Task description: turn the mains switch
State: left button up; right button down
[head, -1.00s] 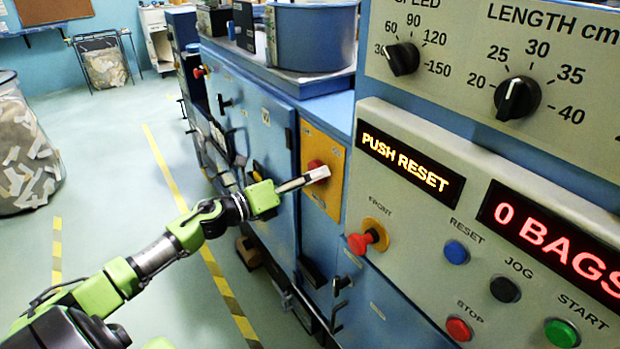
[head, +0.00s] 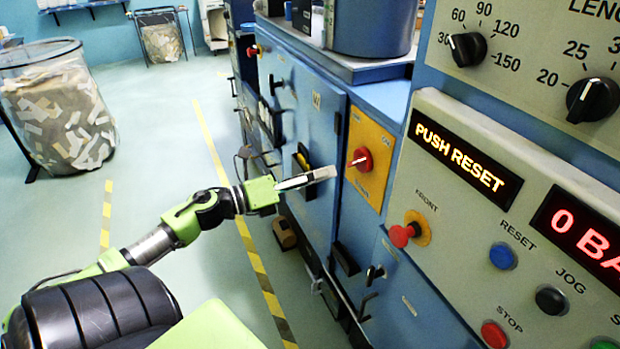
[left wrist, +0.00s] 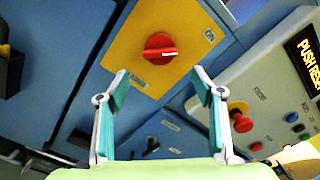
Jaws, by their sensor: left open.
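The mains switch (head: 362,160) is a red rotary knob on a yellow plate (head: 371,138) on the blue machine's side. In the left wrist view the knob (left wrist: 160,48) has a white mark pointing right, and "ON" is printed at the plate's upper right. My left gripper (head: 332,173) is in front of the plate, just left of the knob. In the left wrist view its fingers (left wrist: 159,75) are spread apart, with the knob beyond and between them, apart from both. My right gripper is not in view.
Right of the plate is a control panel with a red FRONT button (head: 404,234), a blue RESET button (head: 502,256) and a display (head: 453,157) reading "PUSH RESET". A wire bin of paper scraps (head: 62,110) stands at the left. The floor between is clear.

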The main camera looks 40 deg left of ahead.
pick_arm(q)
jog(key=shift+v, duration=0.9)
jog(key=shift+f, duration=0.1)
